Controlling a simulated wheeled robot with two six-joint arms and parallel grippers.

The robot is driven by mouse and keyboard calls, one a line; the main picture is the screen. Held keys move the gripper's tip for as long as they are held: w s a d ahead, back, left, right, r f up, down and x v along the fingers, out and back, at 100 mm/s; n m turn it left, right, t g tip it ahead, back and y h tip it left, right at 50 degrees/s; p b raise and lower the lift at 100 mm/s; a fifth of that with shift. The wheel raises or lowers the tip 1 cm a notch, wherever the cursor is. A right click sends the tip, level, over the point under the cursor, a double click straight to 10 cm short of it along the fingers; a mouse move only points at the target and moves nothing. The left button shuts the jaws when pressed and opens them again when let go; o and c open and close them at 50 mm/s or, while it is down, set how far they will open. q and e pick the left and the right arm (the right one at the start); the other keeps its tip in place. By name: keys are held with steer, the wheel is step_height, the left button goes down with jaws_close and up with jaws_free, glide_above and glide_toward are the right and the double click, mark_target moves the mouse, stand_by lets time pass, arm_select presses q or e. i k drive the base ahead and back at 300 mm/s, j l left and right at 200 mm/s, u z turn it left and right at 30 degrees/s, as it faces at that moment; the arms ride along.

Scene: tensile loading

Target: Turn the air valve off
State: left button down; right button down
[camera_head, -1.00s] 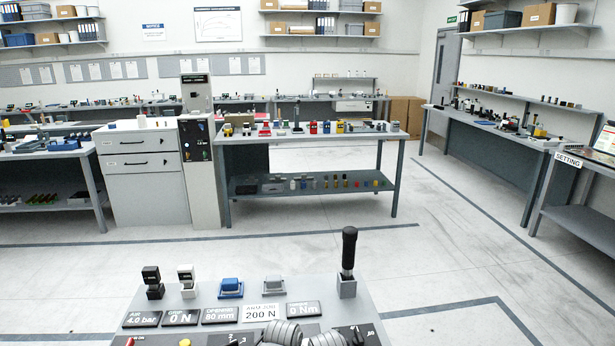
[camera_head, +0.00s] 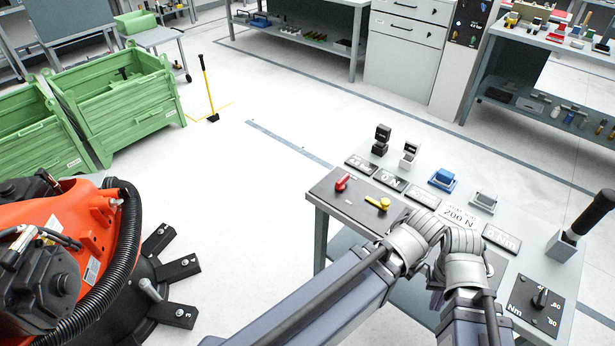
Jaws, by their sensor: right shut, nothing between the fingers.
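A red lever (camera_head: 342,183) and a yellow lever (camera_head: 383,203) sit on a dark plate (camera_head: 355,209) at the left of the console. The red lever is in front of the leftmost display plate (camera_head: 360,165), which read air 4.0 bar earlier. Small labels by the levers are unreadable, so I cannot confirm which is the air valve. My right arm's grey wrist joints hang over the console's front, right of the yellow lever and apart from the red one. My right gripper (camera_head: 437,291) is mostly hidden by these joints; it is shut and empty. My left gripper is not in view.
A black-handled lever (camera_head: 592,218) stands upright at the console's right, with a dial (camera_head: 538,302) near it. Black, white, blue and grey blocks line the back. An orange machine (camera_head: 75,235) and green crates (camera_head: 118,97) stand left, with clear floor between.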

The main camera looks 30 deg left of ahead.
mark_target(340, 186)
steer(key=u, duration=0.85)
steer(key=i+z, duration=0.45)
steer(key=i, duration=0.35)
